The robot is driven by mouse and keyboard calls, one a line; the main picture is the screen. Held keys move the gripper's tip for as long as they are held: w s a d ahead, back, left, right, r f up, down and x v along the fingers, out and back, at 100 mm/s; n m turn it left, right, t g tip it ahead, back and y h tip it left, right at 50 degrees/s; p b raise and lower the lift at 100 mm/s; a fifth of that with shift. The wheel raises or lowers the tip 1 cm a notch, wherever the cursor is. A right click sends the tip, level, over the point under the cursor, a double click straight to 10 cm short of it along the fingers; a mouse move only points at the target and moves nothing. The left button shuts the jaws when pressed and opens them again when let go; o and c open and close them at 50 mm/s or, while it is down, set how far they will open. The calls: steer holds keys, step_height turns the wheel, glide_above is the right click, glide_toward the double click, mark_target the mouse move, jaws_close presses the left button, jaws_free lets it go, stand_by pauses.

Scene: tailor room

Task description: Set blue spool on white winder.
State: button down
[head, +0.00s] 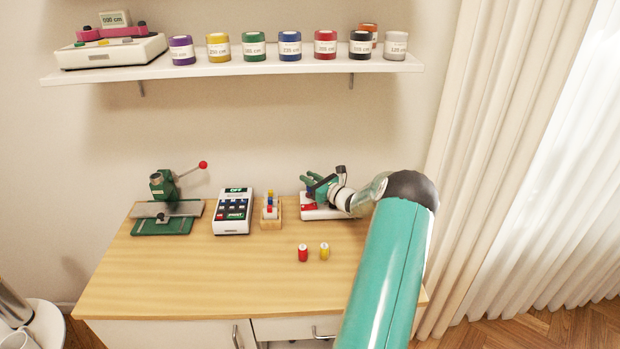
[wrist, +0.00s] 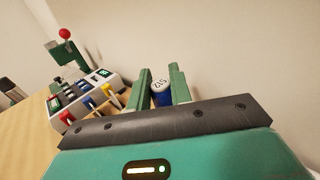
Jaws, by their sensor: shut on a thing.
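The blue spool (wrist: 160,92), with a pale numbered top, is between the green fingers of my gripper (wrist: 162,86) in the wrist view. My gripper (head: 313,182) is shut on it. In the head view the blue spool (head: 311,191) shows only as a small patch beside the fingers. The white winder (head: 335,214), with a red patch on its front left, sits at the back right of the table. The gripper and spool are over the winder's left part. My wrist hides much of the winder, and I cannot tell whether the spool touches it.
A wooden rack (head: 271,223) with red, blue and yellow pieces and a white control box (head: 233,226) stand left of the winder. A green press (head: 165,205) is further left. A red spool (head: 303,253) and a yellow spool (head: 324,251) stand in front. The table's front left is clear.

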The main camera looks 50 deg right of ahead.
steer(key=shift+f, duration=0.3)
steer(key=c, duration=1.5)
jaws_free()
steer(key=shift+c, duration=0.2)
steer(key=shift+s, duration=0.1)
steer(key=shift+s+a, duration=0.2)
steer(key=shift+s, duration=1.6)
steer(key=shift+s+a, duration=0.25)
steer(key=shift+s, duration=1.55)
steer(key=shift+s+a, duration=0.2)
steer(key=shift+s, duration=1.6)
